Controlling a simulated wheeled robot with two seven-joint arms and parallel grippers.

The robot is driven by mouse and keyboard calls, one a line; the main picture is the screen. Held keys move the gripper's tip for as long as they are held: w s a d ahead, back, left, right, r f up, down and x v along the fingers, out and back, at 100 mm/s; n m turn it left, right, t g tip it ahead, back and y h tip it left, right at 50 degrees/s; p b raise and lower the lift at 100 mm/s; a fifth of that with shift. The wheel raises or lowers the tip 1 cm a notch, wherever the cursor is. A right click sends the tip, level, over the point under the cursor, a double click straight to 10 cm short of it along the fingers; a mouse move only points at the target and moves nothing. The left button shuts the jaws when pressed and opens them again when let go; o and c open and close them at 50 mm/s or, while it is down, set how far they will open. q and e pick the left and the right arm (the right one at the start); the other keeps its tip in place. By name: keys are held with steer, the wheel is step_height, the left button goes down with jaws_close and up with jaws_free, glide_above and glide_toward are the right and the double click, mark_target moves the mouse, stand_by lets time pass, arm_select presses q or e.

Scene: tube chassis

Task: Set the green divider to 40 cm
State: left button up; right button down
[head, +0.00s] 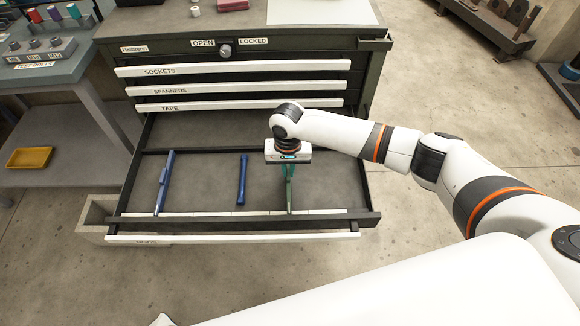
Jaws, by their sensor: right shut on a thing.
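The green divider (290,197) stands in the open bottom drawer (215,189) of the tool cabinet, right of the drawer's middle. My right gripper (288,172) points down over it and is shut on its upper part; the gripper hides the divider's far end. A white scale strip (235,213) runs along the drawer's front inside edge; its marks are too small to read. My left gripper is not in view.
A blue divider (164,184) stands at the left of the drawer and a shorter dark blue piece (242,180) near its middle. Closed drawers labelled SOCKETS, SPANNERS and TAPE (240,105) are above. A bench with a yellow tray (30,158) stands at left. Open floor lies at right.

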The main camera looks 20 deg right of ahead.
steer(key=shift+w+a+r+p, duration=0.15)
steer(key=shift+a+r+p, duration=0.05)
steer(key=shift+a+p, duration=0.45)
steer(key=shift+w+a+r+p, duration=0.1)
steer(key=shift+a+r+p, duration=0.05)
steer(key=shift+a+p, duration=0.45)
steer(key=shift+w+a+f, duration=0.15)
steer(key=shift+w+a, duration=0.05)
steer(key=shift+a, duration=0.3)
steer(key=shift+w+a+f, duration=0.15)
steer(key=shift+a, duration=0.35)
steer(key=shift+w+a, duration=0.1)
steer(key=shift+a, duration=0.15)
steer(key=c, duration=1.5)
jaws_free()
step_height(320, 180, up, 12)
steer(key=p, duration=0.1)
